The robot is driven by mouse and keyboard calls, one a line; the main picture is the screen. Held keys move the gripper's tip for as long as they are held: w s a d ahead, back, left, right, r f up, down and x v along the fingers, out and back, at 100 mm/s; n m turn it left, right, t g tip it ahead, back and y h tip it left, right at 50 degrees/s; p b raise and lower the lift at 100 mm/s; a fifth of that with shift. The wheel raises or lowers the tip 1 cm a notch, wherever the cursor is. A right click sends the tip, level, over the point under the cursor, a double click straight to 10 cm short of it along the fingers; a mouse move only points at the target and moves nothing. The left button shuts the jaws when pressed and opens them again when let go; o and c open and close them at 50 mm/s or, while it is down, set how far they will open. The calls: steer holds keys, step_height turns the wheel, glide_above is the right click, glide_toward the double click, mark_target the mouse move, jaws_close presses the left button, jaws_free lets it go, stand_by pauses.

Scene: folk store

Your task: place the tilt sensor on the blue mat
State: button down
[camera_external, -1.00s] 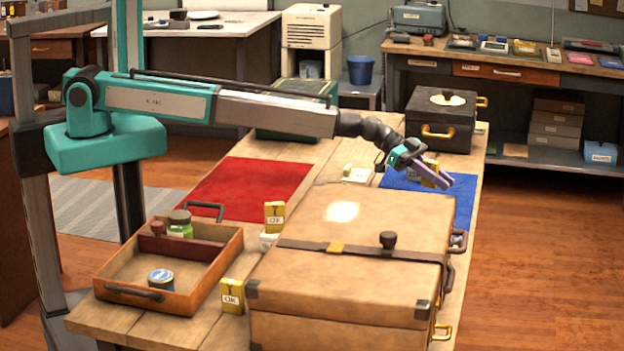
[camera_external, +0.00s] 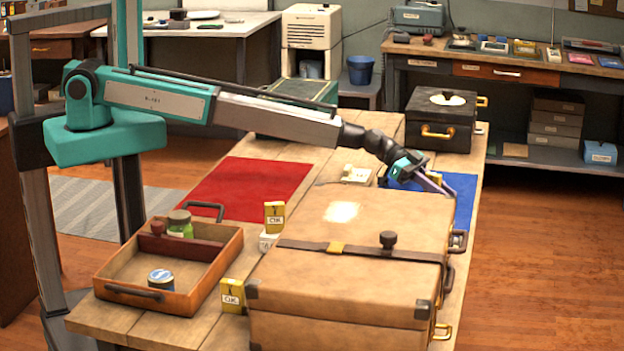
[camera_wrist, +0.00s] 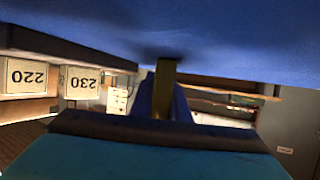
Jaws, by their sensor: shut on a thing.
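The blue mat (camera_external: 461,190) lies at the right far side of the wooden table, partly hidden behind the tan suitcase. My gripper (camera_external: 441,186) is low over the mat, its fingertips partly hidden by the suitcase edge. In the wrist view, my gripper (camera_wrist: 166,100) is shut on a narrow yellow thing (camera_wrist: 165,85), presumably the tilt sensor, between its fingers. The blue mat (camera_wrist: 230,35) fills the top of that view, with a dark shadow where the yellow thing meets or nears it. I cannot tell whether they touch.
The tan suitcase (camera_external: 350,240) stands just in front of the mat. A black case (camera_external: 440,118) stands behind it. A red mat (camera_external: 245,190), a wooden tray (camera_external: 125,265) with jars and two yellow labelled boxes (camera_external: 275,215) (camera_external: 232,296) are to the left. A small white item (camera_external: 356,174) lies near the mat.

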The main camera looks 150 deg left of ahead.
steer(key=shift+f+b, duration=0.1)
steer(key=shift+b, duration=0.2)
steer(key=c, duration=1.7)
jaws_free()
steer(key=shift+p, duration=0.3)
steer(key=shift+s, duration=0.1)
steer(key=shift+b+v, duration=0.35)
steer(key=shift+v, duration=0.45)
steer(key=shift+b+v, duration=1.6)
steer(key=shift+v, duration=3.6)
steer(key=shift+d, duration=0.1)
